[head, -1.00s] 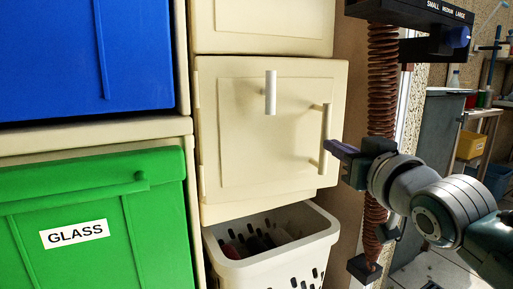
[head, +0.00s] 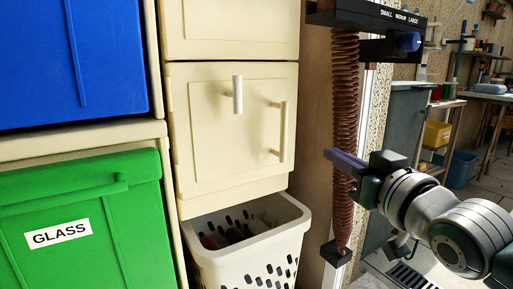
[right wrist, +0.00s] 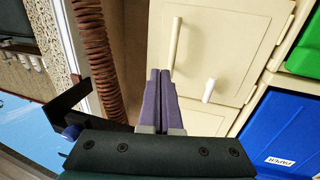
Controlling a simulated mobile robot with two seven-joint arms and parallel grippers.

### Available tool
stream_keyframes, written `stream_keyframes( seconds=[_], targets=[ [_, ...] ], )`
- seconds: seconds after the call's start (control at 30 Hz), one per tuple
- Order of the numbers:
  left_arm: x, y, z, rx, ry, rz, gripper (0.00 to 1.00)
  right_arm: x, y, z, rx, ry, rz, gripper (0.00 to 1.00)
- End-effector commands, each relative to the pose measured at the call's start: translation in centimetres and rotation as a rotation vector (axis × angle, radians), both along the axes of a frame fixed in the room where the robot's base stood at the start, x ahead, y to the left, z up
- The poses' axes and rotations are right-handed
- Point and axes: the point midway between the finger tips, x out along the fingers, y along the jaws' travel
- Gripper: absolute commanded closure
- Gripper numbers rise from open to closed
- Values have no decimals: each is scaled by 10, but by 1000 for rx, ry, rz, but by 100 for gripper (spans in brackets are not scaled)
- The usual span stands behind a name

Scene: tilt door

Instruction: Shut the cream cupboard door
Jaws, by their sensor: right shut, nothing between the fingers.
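The cream cupboard door (head: 215,150) is in the middle left of the head view, under another cream panel. Its right edge lines up with that panel. It looks flush or nearly so; I cannot tell if a small gap is left. A long upright handle (head: 283,132) is near its right edge and a short peg (head: 238,95) near its top. My right gripper (head: 345,160) is shut and empty, to the right of the door and apart from it in the head view. In the right wrist view its purple fingers (right wrist: 159,78) point toward the door (right wrist: 222,55). My left gripper is not in view.
A white basket (head: 275,245) stands below the door. Green (head: 85,225) and blue (head: 75,60) bins are on the left. A brown coiled spring (head: 345,100) hangs from a black bracket (head: 375,17) behind my right gripper. A workshop area lies at the right.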

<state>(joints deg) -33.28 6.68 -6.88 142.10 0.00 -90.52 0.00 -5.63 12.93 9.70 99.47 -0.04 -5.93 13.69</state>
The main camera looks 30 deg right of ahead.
Motion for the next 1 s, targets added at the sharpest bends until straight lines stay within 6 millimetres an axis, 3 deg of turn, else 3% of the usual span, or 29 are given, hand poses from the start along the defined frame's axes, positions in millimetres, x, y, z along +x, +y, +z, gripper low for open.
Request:
stream_keyframes(
  seconds=[0.1, 0.3, 0.83, 0.93, 1.0],
  targets=[
    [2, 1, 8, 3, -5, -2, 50, -19, -2, 0, 0, 3, -1, 100],
    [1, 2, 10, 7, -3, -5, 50, -33, -3, 0, 1, 1, 0, 100],
    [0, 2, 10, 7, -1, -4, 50, -34, -3, 0, 1, 3, 0, 100],
    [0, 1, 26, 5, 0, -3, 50, -36, 2, 10, 3, 37, 4, 100],
    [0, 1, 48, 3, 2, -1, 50, -40, 10, 22, 5, 99, 9, 100]
  ],
)
